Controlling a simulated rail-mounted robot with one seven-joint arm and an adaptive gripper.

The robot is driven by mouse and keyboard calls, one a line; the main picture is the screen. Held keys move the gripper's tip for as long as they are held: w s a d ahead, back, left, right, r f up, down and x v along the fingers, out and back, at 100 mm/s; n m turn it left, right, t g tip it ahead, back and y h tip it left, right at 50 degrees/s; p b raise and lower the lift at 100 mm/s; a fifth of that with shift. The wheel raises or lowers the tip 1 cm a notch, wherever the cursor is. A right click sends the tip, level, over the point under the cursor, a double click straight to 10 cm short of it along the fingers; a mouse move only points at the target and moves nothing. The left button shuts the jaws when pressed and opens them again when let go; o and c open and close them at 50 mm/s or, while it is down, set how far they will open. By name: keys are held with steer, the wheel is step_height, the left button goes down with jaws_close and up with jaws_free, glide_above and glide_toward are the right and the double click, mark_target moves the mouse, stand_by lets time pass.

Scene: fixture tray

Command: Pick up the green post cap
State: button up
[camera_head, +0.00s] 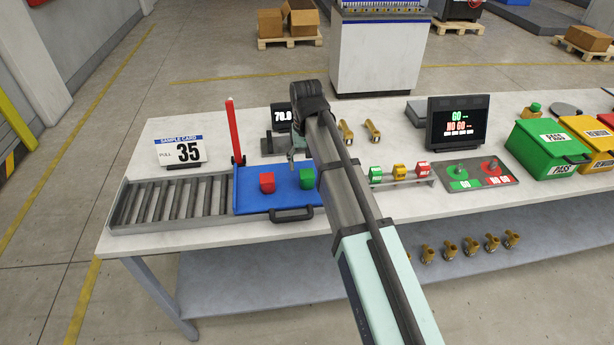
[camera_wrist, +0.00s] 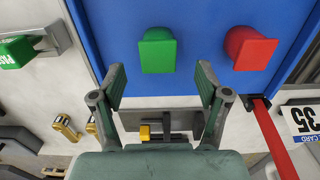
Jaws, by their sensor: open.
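The green post cap (camera_head: 306,178) sits on the blue tray (camera_head: 246,205), right of a red post cap (camera_head: 267,182). In the wrist view the green cap (camera_wrist: 157,52) lies just beyond my fingertips, roughly centred between them, and the red cap (camera_wrist: 252,50) is to its right. My gripper (camera_wrist: 161,88) is open and empty, its two fingers spread over the tray's edge. They look apart from both caps; the height gap is hard to judge. In the head view my arm hides most of the gripper and passes close beside the green cap.
A red upright bar (camera_head: 235,130) and a 35 sample card (camera_head: 183,152) stand near the tray; rollers (camera_head: 160,205) lie left. Right are a rack of small coloured blocks (camera_head: 399,174), a GO/NO GO screen (camera_head: 457,122) and a green bin (camera_head: 541,148).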

mark_target(307, 173)
steer(key=shift+w+d+f+p, duration=0.1)
steer(key=shift+f+p, duration=0.95)
steer(key=shift+f, duration=1.55)
steer(key=c, duration=1)
